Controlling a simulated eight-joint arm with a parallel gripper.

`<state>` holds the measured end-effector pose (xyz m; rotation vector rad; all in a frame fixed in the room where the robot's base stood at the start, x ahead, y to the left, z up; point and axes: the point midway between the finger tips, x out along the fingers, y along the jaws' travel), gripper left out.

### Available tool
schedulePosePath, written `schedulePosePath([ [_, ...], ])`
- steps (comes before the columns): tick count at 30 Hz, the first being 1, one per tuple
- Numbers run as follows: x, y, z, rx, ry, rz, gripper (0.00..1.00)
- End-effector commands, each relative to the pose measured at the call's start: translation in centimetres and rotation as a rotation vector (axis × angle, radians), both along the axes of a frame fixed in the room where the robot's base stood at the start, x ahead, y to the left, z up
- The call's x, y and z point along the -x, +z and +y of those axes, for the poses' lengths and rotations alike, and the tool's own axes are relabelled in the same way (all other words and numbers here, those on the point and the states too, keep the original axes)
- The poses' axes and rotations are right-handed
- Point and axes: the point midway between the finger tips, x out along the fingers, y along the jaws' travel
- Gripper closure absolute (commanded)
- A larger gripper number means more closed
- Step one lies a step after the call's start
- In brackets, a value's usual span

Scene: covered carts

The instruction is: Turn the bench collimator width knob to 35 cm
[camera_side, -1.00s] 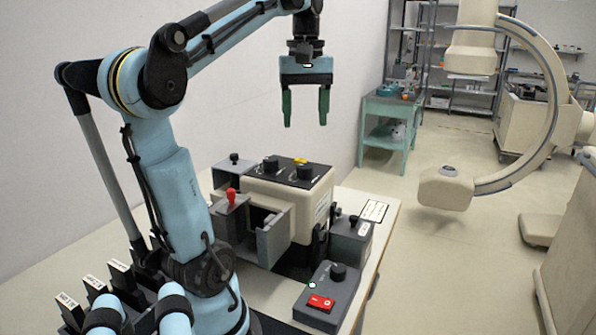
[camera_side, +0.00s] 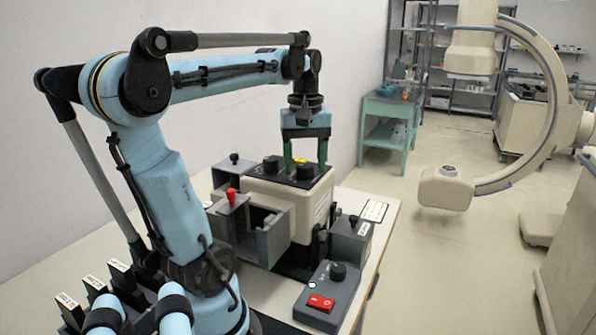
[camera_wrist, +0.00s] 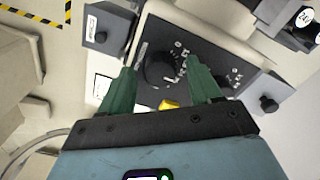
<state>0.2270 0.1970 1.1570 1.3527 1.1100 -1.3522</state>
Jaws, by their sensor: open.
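The beige collimator box (camera_side: 290,205) stands on the bench with a black top panel (camera_side: 286,176). Two black knobs show on it in the side view: a right one (camera_side: 305,171) and a left one (camera_side: 271,163). My gripper (camera_side: 305,167) is open, pointing down over the panel, its green fingers at either side of the right knob. In the wrist view one large black knob (camera_wrist: 159,69) lies between my open fingertips (camera_wrist: 159,66), with a white scale beside it. I cannot tell whether the fingers touch it. The second knob is mostly hidden behind the right finger. The labels are too small to read.
A yellow button (camera_side: 299,160) sits on the panel close to the fingers. A grey control box (camera_side: 327,293) with a red switch (camera_side: 320,302) is at the front.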

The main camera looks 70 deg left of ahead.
Motion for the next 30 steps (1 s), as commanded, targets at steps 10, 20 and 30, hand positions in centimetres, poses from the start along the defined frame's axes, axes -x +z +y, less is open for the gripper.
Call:
schedulePosePath([
  [10, 0.0, 0.04, 0.01, 0.0, 0.0, 0.0, 0.72],
  [20, 0.0, 0.05, 0.01, 0.0, -0.012, 0.0, 0.93],
  [30, -0.01, 0.05, 0.01, 0.001, -0.172, 0.0, 0.93],
])
